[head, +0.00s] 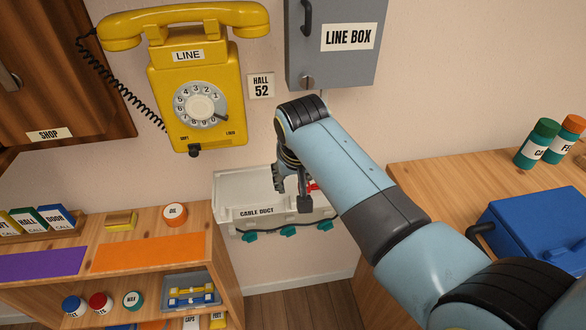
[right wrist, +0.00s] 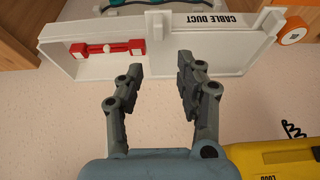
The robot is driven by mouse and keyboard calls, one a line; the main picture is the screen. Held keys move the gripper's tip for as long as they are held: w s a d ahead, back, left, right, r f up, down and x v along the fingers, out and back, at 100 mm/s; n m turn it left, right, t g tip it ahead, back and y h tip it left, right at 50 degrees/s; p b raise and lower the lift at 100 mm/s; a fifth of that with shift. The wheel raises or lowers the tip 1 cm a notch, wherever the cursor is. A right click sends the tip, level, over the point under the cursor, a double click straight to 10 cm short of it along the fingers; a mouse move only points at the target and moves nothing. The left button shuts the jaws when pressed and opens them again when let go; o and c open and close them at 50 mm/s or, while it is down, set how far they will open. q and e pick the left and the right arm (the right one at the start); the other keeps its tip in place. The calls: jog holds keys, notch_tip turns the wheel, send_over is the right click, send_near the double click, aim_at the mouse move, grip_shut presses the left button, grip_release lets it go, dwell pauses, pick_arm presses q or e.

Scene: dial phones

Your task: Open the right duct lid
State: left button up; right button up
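The white cable duct (head: 250,213), labelled CABLE DUCT, is mounted low on the wall between the shelf and the desk. Its left part shows a pale, bare interior or surface; my right gripper and arm cover much of its right part. The duct (right wrist: 228,58) appears upside down in the right wrist view, with a white divider across it. A red bar (right wrist: 88,49) with a pale middle lies in its right part, left in that view. My right gripper (head: 293,190) is open and empty, fingers apart near the duct's wall-side edge. My left gripper is not in view.
The yellow phone (head: 165,70) hangs above left, and the grey line box (head: 300,65) above. A wooden shelf (head: 225,225) stands to the left. The desk (head: 430,175) on the right holds a blue case (head: 530,235). Teal clips and a dark cable run beneath the duct.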

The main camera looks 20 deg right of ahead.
jog(key=shift+r, duration=1.7)
jog(key=s+d+f+g+b, duration=0.1)
jog(key=s+d+f+b, duration=0.15)
jog(key=s+f, duration=0.6)
jog(key=s+d+f+n+g+b, duration=0.15)
jog(key=s+f+b, duration=0.35)
jog(key=f, duration=0.7)
jog(key=s+d+f+g+b, duration=0.1)
jog(key=s+f+g+b, duration=0.1)
jog(key=s+f, duration=0.8)
jog(key=s+d+f+n+b, duration=0.1)
jog(key=s+d+f+b, duration=0.2)
jog(key=s+f, duration=0.7)
jog(key=s+d+f+b, duration=0.3)
jog(key=s+f, duration=0.7)
jog(key=s, duration=0.5)
jog(key=shift+s+f+n+t, duration=0.15)
jog(key=shift+s+n+t, duration=0.2)
jog(key=shift+t, duration=0.1)
